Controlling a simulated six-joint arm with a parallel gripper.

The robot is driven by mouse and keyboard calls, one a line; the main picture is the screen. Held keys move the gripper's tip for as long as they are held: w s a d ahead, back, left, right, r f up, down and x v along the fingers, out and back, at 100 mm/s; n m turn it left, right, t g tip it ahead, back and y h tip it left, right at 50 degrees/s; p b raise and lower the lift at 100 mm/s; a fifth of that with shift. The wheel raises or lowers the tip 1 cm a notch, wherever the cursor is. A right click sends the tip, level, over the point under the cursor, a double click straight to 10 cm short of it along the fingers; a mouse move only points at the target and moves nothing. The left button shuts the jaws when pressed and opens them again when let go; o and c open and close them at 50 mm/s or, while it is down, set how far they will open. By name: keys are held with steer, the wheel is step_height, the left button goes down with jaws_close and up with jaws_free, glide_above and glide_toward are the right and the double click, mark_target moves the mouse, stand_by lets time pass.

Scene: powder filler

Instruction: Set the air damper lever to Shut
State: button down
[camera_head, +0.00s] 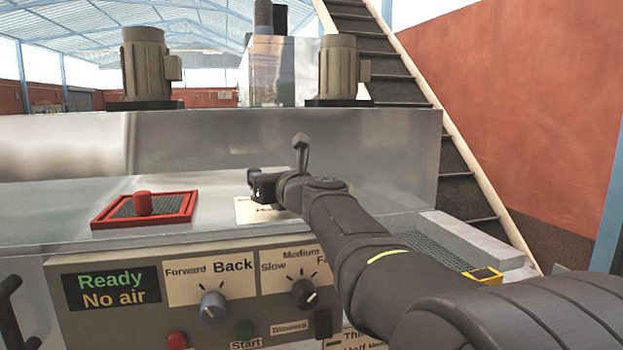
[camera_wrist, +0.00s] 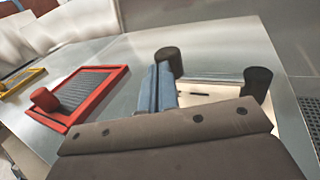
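The damper lever (camera_head: 301,155) is a grey metal lever with a rounded top. It stands on the machine's steel top, upright or nearly so, and my arm hides its base. A cream label plate (camera_head: 247,211) lies beside it, its words mostly covered; the plate also shows in the wrist view (camera_wrist: 205,92). My gripper (camera_head: 264,186) is low over this plate, in front and to the left of the lever's top. In the wrist view two dark round tips (camera_wrist: 213,72) stand apart with the plate between them. I cannot tell whether the gripper touches the lever.
A red-framed hatch (camera_head: 145,208) with a red knob lies to the left. The front panel (camera_head: 205,320) has a display reading "Ready, No air", two rotary knobs and several buttons. Two motors (camera_head: 145,65) stand behind. A grated tray (camera_head: 440,245) is at the right.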

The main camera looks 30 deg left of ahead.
steer(key=v, duration=0.4)
steer(key=s+v, duration=0.1)
steer(key=v, duration=0.4)
steer(key=s+a+v, duration=0.1)
steer(key=v, duration=0.3)
steer(key=shift+s+d, duration=0.3)
steer(key=shift+s, duration=0.1)
steer(key=shift+w+a, duration=0.1)
steer(key=shift+a, duration=0.05)
steer(key=x, duration=0.4)
steer(key=w+x, duration=0.1)
steer(key=x, duration=0.4)
steer(key=w+d+x, duration=0.1)
steer(key=x, duration=0.3)
steer(key=shift+w+a, duration=0.25)
steer(key=shift+w, duration=0.1)
steer(key=shift+d, duration=0.1)
